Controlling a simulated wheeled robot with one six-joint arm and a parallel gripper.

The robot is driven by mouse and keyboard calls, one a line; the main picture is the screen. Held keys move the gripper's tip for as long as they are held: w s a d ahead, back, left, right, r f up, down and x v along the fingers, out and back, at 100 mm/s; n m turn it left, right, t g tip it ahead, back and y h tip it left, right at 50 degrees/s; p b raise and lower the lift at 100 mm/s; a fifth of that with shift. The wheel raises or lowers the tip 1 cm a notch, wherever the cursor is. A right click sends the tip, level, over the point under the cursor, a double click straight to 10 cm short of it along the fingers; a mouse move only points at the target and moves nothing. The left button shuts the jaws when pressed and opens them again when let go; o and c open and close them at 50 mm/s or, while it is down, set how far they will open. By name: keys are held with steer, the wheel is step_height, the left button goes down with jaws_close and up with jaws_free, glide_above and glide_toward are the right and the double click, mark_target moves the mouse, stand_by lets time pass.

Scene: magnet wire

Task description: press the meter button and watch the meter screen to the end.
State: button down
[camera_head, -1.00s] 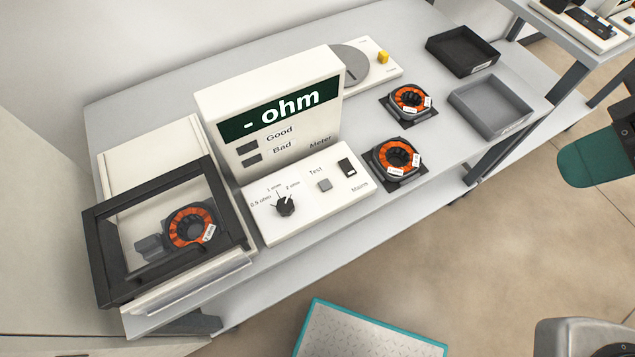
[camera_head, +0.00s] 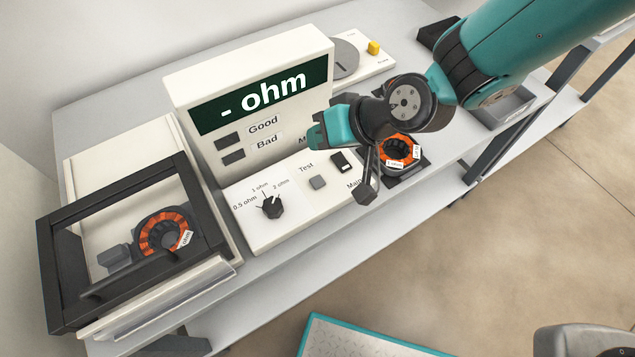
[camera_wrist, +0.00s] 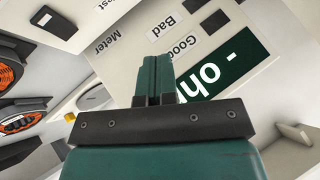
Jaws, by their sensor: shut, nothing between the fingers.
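The white meter (camera_head: 180,90) has a dark green screen (camera_head: 250,100) reading "- ohm". Its Good lamp (camera_head: 228,141) and Bad lamp (camera_head: 233,157) look dark grey. My gripper (camera_head: 315,131) is above the panel at the meter's right edge, apart from the button. In the wrist view its teal fingers (camera_wrist: 158,70) are shut and empty, with part of the screen (camera_wrist: 222,70) behind; I cannot make out the button there.
A black-framed clear-lidded box (camera_head: 50,260) stands left of the meter, with an orange-wound ring (camera_head: 165,235) inside. Another orange ring (camera_head: 397,150) sits right of the panel, partly behind my arm. A yellow-knobbed device (camera_head: 374,48) is behind. The shelf's front edge is close.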

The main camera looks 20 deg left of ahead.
mark_target(320, 179)
steer(key=shift+f, duration=0.15)
step_height(320, 179, down, 9)
steer(key=b, duration=0.6)
steer(key=shift+r+b, duration=0.2)
steer(key=shift+b, duration=0.1)
stand_by(1.8)
steer(key=shift+f+b, duration=0.4)
steer(key=shift+f, duration=0.05)
steer(key=shift+f+b, duration=0.3)
steer(key=shift+f, duration=0.1)
stand_by(0.5)
stand_by(0.3)
steer(key=shift+r+p, duration=0.6)
steer(key=shift+r, duration=0.25)
